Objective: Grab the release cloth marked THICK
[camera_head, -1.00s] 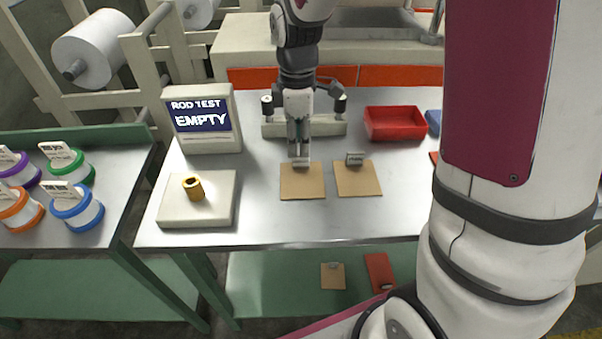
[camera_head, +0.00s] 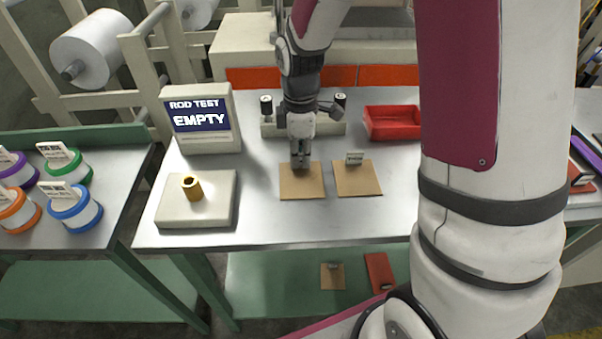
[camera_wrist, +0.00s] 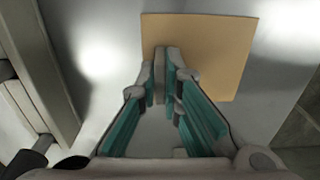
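Two square tan cloths lie side by side on the metal table. The left cloth (camera_head: 301,187) is under my gripper (camera_head: 300,164); it also shows in the wrist view (camera_wrist: 215,42). The right cloth (camera_head: 357,180) has a small upright tag (camera_head: 355,158) at its far edge, its print too small to read surely. My gripper points down at the left cloth's far edge. In the wrist view its fingertips (camera_wrist: 166,72) are close together around a thin grey piece, apparently that cloth's tag, mostly hidden by the fingers. The cloth lies flat.
A pale block with a brass ring (camera_head: 193,188) and the ROD TEST display (camera_head: 201,120), reading EMPTY, stand at left. A red tray (camera_head: 394,123) is behind right. A pale rack (camera_head: 270,128) stands behind my gripper. The lower shelf holds another tan piece (camera_head: 332,277).

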